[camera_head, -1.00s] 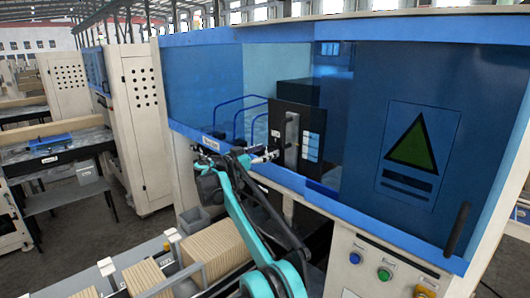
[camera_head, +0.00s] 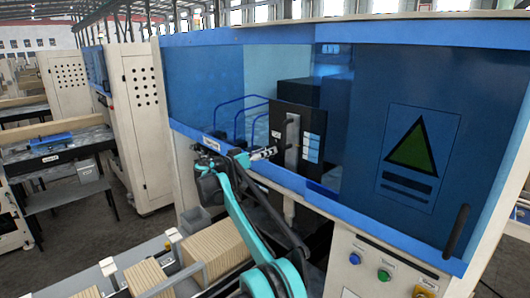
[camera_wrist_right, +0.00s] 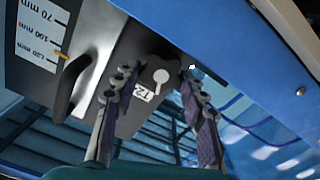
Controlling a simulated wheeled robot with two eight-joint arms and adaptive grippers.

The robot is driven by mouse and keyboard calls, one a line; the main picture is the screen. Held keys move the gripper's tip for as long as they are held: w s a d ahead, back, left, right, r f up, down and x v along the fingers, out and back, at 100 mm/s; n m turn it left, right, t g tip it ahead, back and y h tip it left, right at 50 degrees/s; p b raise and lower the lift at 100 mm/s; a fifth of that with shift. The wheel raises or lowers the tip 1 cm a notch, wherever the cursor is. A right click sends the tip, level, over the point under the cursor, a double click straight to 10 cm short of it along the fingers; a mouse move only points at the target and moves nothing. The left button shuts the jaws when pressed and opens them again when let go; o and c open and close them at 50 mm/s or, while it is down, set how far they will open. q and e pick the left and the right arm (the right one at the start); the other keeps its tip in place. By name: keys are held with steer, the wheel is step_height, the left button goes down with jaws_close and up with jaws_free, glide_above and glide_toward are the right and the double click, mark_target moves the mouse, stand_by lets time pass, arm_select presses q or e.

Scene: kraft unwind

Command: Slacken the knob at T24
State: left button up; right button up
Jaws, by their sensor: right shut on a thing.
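The black unit (camera_head: 312,127) stands inside the blue-framed machine opening. My right gripper (camera_head: 277,151) reaches in from the front left and meets the unit's face beside an upright grey metal bar (camera_head: 292,142). In the right wrist view, the two fingers of the right gripper (camera_wrist_right: 160,74) are either side of a dark rounded knob (camera_wrist_right: 155,62) on a dark plate, shut on it. A pale round mark with a stem (camera_wrist_right: 161,77) shows there. A white label (camera_wrist_right: 147,95) below it reads about "T2", its end hidden or unclear. My left gripper is out of view.
A scale plate (camera_wrist_right: 38,30) with mm marks and a curved dark handle (camera_wrist_right: 72,88) lie left of the knob. The blue frame edge (camera_head: 265,177) runs below my arm. A conveyor with brown stacks (camera_head: 212,250) stands at lower left.

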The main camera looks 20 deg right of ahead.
steer(key=shift+r+n, duration=0.1)
steer(key=shift+n, duration=1.2)
steer(key=o, duration=1.2)
steer(key=shift+w, duration=0.1)
steer(key=shift+c, duration=0.2)
steer(key=shift+d, duration=0.1)
steer(key=v, duration=1.2)
steer(key=shift+d, duration=0.1)
